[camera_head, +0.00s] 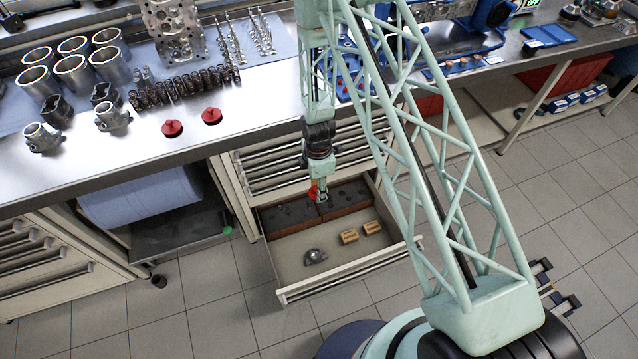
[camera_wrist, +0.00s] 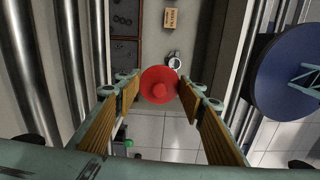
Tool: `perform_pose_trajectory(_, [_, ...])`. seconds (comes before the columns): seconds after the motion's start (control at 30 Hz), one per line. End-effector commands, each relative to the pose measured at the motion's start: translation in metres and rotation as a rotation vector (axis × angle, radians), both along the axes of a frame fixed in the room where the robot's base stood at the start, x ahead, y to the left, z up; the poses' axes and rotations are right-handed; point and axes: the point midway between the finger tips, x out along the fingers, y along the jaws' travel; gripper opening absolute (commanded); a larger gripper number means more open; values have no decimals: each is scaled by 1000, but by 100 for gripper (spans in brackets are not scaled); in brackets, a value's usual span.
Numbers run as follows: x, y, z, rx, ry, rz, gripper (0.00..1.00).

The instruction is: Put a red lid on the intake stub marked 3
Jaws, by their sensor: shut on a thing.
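My gripper (camera_head: 321,196) is shut on a red lid (camera_head: 313,191) over the open drawer. No mark 3 is legible.
Several cylinder liners (camera_head: 73,74), a row of dark parts (camera_head: 184,86) and an engine head (camera_head: 172,30) stand on the bench (camera_head: 145,150). Its front edge is largely clear.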

Motion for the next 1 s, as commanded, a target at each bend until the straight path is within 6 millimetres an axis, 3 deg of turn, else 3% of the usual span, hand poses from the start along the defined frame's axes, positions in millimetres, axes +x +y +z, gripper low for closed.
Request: perform_pose_trajectory(1.0, [-30,11,-203,0,1,195,31])
